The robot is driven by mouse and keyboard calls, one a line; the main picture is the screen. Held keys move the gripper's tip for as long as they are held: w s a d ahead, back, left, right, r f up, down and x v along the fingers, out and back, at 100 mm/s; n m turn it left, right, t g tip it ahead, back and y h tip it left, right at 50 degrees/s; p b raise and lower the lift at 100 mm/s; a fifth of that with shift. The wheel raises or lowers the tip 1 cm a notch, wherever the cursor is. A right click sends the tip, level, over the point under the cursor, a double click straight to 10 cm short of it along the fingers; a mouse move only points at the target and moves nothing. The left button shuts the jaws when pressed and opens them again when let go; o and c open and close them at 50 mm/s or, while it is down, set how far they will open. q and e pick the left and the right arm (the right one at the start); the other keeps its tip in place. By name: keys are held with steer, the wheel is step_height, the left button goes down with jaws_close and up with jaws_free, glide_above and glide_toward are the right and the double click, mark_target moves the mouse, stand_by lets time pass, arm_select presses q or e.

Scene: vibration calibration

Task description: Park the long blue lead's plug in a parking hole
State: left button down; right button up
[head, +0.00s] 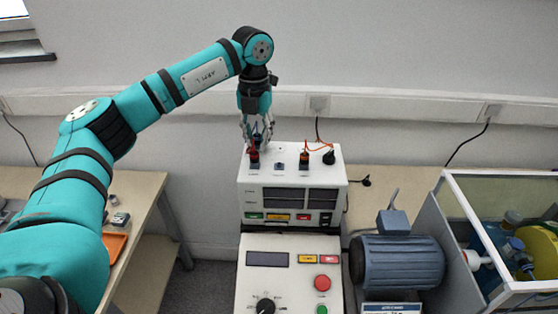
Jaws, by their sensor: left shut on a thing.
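My left gripper (257,143) points down over the back left of the white instrument's top (291,153). It is shut on a small dark blue piece, which looks like the blue lead's plug (258,128); the fingers hide most of it. A red plug or socket (253,158) stands on the top directly below the fingertips; I cannot tell whether they touch. A small blue socket (279,166) is to its right. The parking holes and the run of the blue lead cannot be made out. My right gripper is not in view.
An orange lead rises from an orange-and-black plug (304,160) near a round black plug (328,157) on the instrument's top. In front stands a control box (290,275) with a red button. A blue motor (402,262) and a clear-walled enclosure (470,240) are at right. An orange tray (115,246) lies at left.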

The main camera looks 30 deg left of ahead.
mark_target(257, 135)
arm_select(q)
steer(key=shift+f, duration=0.2)
stand_by(0.7)
steer(key=c, duration=1.1)
jaws_free()
steer(key=shift+r, duration=0.15)
steer(key=shift+r+p, duration=2)
steer(key=shift+r, duration=0.4)
step_height(257, 135, up, 12)
